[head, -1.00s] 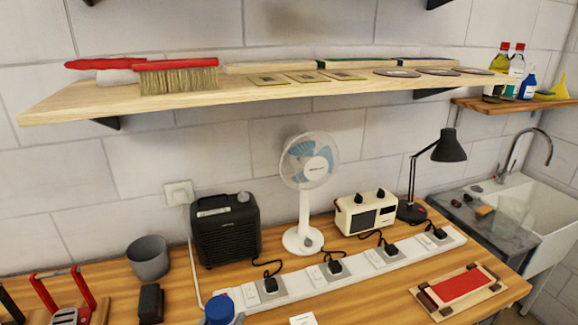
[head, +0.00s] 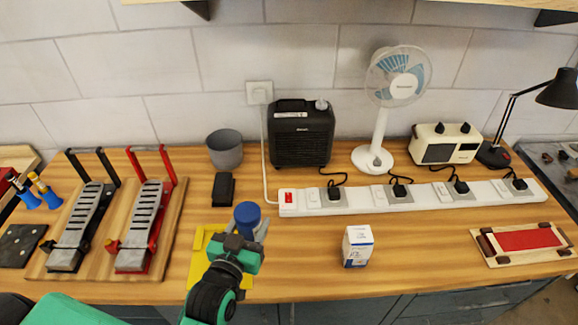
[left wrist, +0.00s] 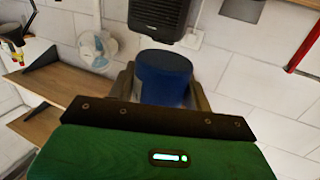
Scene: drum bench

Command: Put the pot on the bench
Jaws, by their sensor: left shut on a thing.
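My left gripper (head: 243,243) is shut on a small pot with a blue top (head: 246,214). The pot's lower part is mostly hidden by the gripper in the head view. In the left wrist view the blue pot (left wrist: 164,76) sits between the two fingers. The pot appears over the front part of the wooden bench (head: 410,245); I cannot tell whether it touches anything. A grey open cup (head: 225,150) stands at the back of the bench. My right gripper is not in view.
A yellow piece (head: 203,262) lies beside my left gripper. A white box (head: 357,246) stands to its right. A power strip (head: 350,203), black heater (head: 302,133), fan (head: 375,150) and cream radio (head: 445,143) are behind. Pedals on a board (head: 107,270) are left.

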